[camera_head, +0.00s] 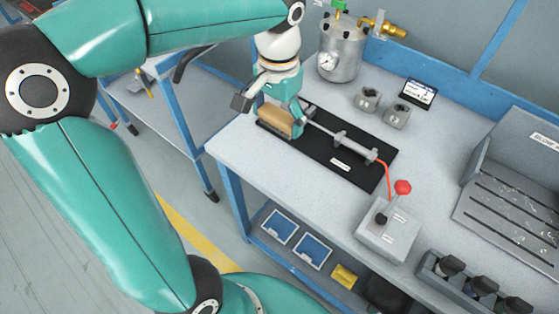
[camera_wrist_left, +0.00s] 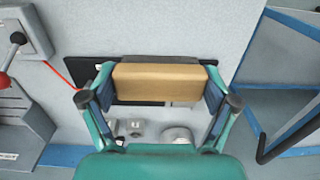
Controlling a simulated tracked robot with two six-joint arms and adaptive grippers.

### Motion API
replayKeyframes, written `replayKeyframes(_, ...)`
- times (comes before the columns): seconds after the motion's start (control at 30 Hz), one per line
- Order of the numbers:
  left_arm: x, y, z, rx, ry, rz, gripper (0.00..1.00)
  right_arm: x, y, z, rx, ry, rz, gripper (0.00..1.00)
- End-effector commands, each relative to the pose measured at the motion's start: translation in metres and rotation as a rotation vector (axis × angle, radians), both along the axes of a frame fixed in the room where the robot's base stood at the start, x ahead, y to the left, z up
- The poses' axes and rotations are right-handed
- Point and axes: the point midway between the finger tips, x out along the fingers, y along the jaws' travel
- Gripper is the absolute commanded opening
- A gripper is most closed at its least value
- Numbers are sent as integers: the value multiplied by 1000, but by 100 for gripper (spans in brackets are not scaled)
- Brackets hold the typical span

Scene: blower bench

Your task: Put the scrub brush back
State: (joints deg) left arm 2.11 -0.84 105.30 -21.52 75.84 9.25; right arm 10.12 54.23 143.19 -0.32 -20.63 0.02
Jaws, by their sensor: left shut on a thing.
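The scrub brush (camera_head: 277,121) is a tan block with a dark underside, at the left end of the black mat (camera_head: 316,151). My left gripper (camera_head: 281,113) comes down from above and is shut on it. In the left wrist view the tan brush (camera_wrist_left: 158,80) spans between the two fingers of the left gripper (camera_wrist_left: 158,90), with the mat (camera_wrist_left: 84,70) behind it. I cannot tell whether its underside touches the mat. My right gripper is in neither view.
A grey rod-like tool (camera_head: 350,143) with a red hose lies on the mat, right beside the brush. A metal pot with gauge (camera_head: 340,50) stands behind. A grey box with a red knob (camera_head: 388,228) stands in front. The bench top (camera_head: 440,125) is clear in the middle.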

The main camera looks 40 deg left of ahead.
Motion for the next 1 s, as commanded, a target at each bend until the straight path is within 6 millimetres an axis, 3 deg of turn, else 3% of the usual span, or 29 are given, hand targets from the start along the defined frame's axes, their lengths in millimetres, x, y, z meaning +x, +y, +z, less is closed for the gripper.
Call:
replayKeyframes(0.1, -2, 1, -37, -1, 8, 5, 55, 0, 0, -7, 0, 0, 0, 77)
replayKeyframes(0.3, -2, 2, -84, -1, 5, 5, 55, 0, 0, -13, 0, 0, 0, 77)
replayKeyframes(0.63, -2, 2, -114, 0, 3, 6, 55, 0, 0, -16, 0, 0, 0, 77)
replayKeyframes(0.8, -2, 2, -139, 0, 4, 7, 55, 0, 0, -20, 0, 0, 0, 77)
replayKeyframes(1.0, -2, 3, -148, 0, 0, 8, 55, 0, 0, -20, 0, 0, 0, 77)
